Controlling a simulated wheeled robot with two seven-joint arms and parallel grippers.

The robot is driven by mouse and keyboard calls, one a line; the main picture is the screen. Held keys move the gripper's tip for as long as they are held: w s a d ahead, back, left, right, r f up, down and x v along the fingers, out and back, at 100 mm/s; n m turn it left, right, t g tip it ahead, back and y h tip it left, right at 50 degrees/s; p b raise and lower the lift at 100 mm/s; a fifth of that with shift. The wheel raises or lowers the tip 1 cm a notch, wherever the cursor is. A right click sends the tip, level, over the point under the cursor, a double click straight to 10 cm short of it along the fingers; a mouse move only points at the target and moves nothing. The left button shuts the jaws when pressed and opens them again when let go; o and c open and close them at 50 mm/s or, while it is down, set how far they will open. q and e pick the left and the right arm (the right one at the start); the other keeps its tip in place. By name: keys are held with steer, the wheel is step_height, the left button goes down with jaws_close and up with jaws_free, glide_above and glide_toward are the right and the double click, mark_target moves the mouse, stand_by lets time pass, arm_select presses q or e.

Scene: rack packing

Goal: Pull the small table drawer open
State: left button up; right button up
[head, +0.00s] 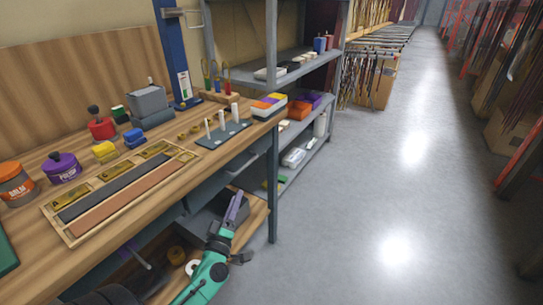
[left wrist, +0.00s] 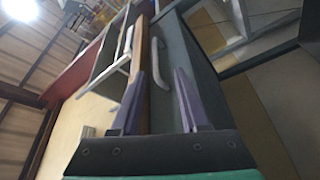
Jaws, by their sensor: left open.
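The small table drawer is hard to make out; a dark grey front (head: 205,190) shows under the wooden workbench top (head: 100,228) in the head view. My right gripper is not in view.
The bench top carries a purple pot (head: 62,170), an orange-lidded pot (head: 16,186), a framed tray (head: 120,190) and a pegged plate (head: 223,134). A grey leg (head: 272,190) stands right of my left gripper. A metal shelf (head: 310,68) stands behind. The floor (head: 400,200) at right is clear.

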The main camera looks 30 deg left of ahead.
arm_select(q)
steer(key=p, duration=0.1)
glide_toward(247, 165)
steer(key=w, duration=0.2)
steer(key=x, duration=0.8)
steer(key=shift+s+a+f, duration=0.15)
steer(key=shift+s+a, duration=0.05)
steer(key=shift+a, duration=0.2)
steer(key=shift+w+a, duration=0.2)
steer(key=shift+w, duration=0.25)
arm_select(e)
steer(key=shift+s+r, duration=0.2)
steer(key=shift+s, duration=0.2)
arm_select(q)
jaws_close()
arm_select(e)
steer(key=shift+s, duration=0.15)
